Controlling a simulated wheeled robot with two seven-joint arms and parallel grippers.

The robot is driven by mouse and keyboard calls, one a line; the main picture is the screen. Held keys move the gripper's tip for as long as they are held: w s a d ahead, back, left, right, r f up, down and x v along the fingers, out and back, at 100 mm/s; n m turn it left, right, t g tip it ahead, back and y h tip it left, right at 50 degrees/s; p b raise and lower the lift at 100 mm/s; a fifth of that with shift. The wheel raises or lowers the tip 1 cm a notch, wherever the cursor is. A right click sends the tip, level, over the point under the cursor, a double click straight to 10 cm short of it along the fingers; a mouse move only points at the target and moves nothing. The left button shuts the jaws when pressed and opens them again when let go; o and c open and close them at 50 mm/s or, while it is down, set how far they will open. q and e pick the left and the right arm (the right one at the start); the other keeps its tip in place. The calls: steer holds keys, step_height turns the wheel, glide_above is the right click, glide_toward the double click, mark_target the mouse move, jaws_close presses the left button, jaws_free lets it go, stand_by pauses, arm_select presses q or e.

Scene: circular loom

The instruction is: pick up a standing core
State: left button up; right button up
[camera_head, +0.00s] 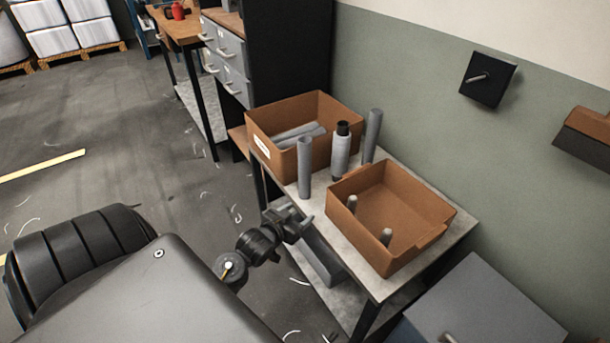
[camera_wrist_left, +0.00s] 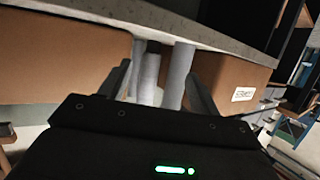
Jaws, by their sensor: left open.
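A plain grey core (camera_head: 304,168) stands upright on the table near its left edge, between the two brown bins. A second grey core (camera_head: 373,135) stands farther back, towards the wall. Between them stands a grey cylinder with a black top (camera_head: 341,150). My left gripper (camera_head: 303,223) is open and empty, just off the table's left edge and in front of the nearer core. In the left wrist view, which looks upside down, a grey core (camera_wrist_left: 179,75) shows between the spread fingers (camera_wrist_left: 158,75), beyond them and apart. My right gripper is out of view.
The back bin (camera_head: 280,156) holds grey tubes lying down. The front bin (camera_head: 430,228) holds two small grey pegs. The grey table top (camera_head: 330,230) has little free room between the bins. A grey cabinet (camera_head: 485,315) stands at lower right, the wall behind.

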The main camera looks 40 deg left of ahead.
mark_target(302, 167)
arm_select(q)
steer(key=w+a+r+t+y, duration=0.15)
steer(key=a+r+t, duration=0.25)
steer(key=r, duration=0.6)
steer(key=shift+n+h, duration=0.25)
steer(key=shift+n, duration=0.05)
steer(key=w, duration=0.4)
steer(key=w+a, duration=0.1)
steer(key=w, duration=0.1)
steer(key=shift+f+b, duration=0.3)
steer(key=shift+w+a+r, duration=0.1)
steer(key=shift+w+a, duration=0.05)
steer(key=shift+w, duration=0.25)
steer(key=w, duration=0.2)
steer(key=w+a, duration=0.1)
steer(key=w, duration=0.1)
steer(key=shift+w, duration=0.25)
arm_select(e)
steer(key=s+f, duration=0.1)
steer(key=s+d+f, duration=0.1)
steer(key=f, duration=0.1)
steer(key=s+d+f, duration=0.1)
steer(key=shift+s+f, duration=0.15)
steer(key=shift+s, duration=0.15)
arm_select(q)
steer(key=c, duration=1.1)
